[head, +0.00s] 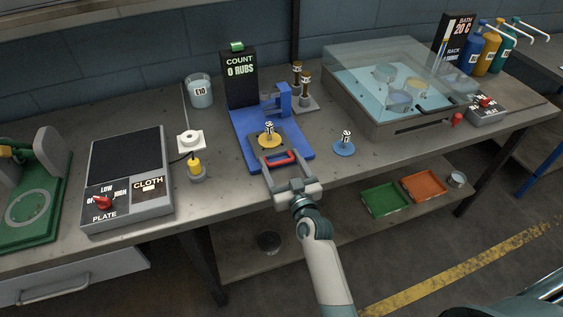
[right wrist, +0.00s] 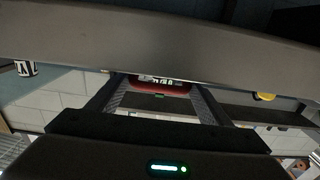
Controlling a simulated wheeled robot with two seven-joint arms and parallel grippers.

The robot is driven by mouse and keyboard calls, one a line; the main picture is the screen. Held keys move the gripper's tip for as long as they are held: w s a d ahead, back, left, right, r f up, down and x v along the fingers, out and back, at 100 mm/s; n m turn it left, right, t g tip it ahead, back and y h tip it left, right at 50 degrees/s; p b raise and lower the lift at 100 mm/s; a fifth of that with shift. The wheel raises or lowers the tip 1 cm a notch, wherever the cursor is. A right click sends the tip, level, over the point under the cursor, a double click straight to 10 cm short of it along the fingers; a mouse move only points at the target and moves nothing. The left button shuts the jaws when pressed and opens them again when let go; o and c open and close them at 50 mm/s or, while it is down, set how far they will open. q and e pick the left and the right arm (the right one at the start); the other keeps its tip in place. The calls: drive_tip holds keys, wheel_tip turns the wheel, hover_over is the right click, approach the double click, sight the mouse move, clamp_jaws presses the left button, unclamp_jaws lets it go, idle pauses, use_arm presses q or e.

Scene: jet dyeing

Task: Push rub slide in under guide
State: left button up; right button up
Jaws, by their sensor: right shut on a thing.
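The rub slide (head: 257,147) is a dark plate on the blue base (head: 306,152), with a red handle (head: 279,160) at its front edge. A yellow disc with a labelled knob (head: 269,131) sits on the slide. The blue guide (head: 284,100) stands behind the slide, toward the rear of the base. My right gripper (head: 281,163) is at the front of the base, shut on the red handle. The handle also shows between the fingers in the right wrist view (right wrist: 160,82). My left gripper is not in view.
The count display (head: 240,75) reads 0 rubs. A blue disc with a labelled knob (head: 344,148) lies right of the base. A white ring on a square pad (head: 190,140) and a yellow-topped piece (head: 195,168) stand left. A glass-covered water bath (head: 400,122) is at right.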

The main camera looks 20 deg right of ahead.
drive_tip(key=w, duration=0.5)
drive_tip(key=shift+b, duration=0.3)
drive_tip(key=shift+s, duration=0.1)
drive_tip(key=o, duration=1.2)
drive_tip(key=shift+d, duration=0.1)
drive_tip(key=shift+s, duration=0.15)
drive_tip(key=shift+s+f, duration=0.1)
drive_tip(key=shift+s, duration=0.5)
drive_tip(key=s+b, duration=0.1)
drive_tip(key=s, duration=0.4)
drive_tip(key=s+b, duration=0.1)
drive_tip(key=s, duration=0.4)
drive_tip(key=s+b, duration=0.2)
drive_tip(key=s, duration=0.4)
drive_tip(key=shift+d, duration=0.25)
